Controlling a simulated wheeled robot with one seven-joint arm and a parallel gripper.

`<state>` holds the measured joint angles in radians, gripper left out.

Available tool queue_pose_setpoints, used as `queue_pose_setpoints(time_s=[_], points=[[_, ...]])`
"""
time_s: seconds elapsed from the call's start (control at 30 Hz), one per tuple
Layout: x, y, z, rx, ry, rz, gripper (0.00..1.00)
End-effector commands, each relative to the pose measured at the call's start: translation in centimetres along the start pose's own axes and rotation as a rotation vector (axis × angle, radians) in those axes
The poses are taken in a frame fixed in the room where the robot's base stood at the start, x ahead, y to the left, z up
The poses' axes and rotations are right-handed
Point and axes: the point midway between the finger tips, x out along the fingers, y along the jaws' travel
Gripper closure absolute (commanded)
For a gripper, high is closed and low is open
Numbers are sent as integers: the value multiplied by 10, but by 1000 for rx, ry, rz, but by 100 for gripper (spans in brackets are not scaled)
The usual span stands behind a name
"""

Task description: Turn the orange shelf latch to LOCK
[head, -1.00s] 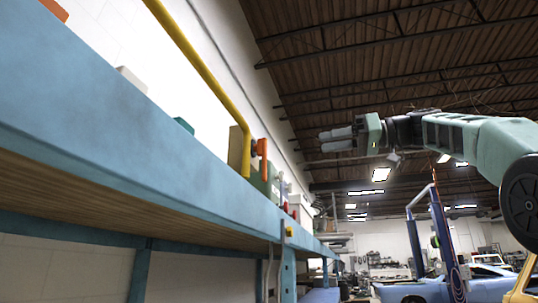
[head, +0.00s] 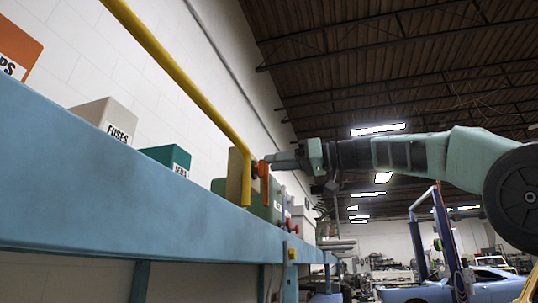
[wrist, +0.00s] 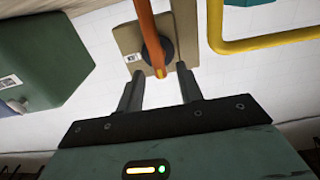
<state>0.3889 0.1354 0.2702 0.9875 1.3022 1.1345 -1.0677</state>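The orange latch (head: 263,180) is at the far part of the blue shelf, beside a yellow rail. In the wrist view its long orange handle (wrist: 148,28) crosses a dark round hub (wrist: 158,52) on a tan plate (wrist: 184,30). The handle's end points down the picture toward my gripper. My gripper (head: 275,160) reaches in from the right to the latch in the head view. In the wrist view my gripper (wrist: 159,71) is open, with one finger on each side of the handle's end. Contact with the handle cannot be made out. No LOCK marking is readable.
The yellow rail (head: 185,70) runs along the shelf and bends down near the latch; it lies right of the plate in the wrist view (wrist: 265,46). A green box (wrist: 42,62) is at left there. The blue shelf (head: 120,190) carries a FUSES box (head: 100,115) and a teal box (head: 170,157).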

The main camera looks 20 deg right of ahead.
Motion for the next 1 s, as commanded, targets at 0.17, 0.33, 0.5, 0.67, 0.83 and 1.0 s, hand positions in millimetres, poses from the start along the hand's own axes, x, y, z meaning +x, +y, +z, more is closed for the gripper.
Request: queue_pose_setpoints(time_s=[0.17, 0.33, 0.5, 0.67, 0.83, 1.0], points=[[20, 0, -2, 1, -1, -1, 64], [26, 1, 0, 0, 0, 1, 64], [26, 1, 1, 0, 0, 1, 64], [26, 1, 1, 0, 0, 1, 91], [26, 1, 0, 1, 0, 1, 100], [26, 1, 1, 19, 0, 1, 100]])
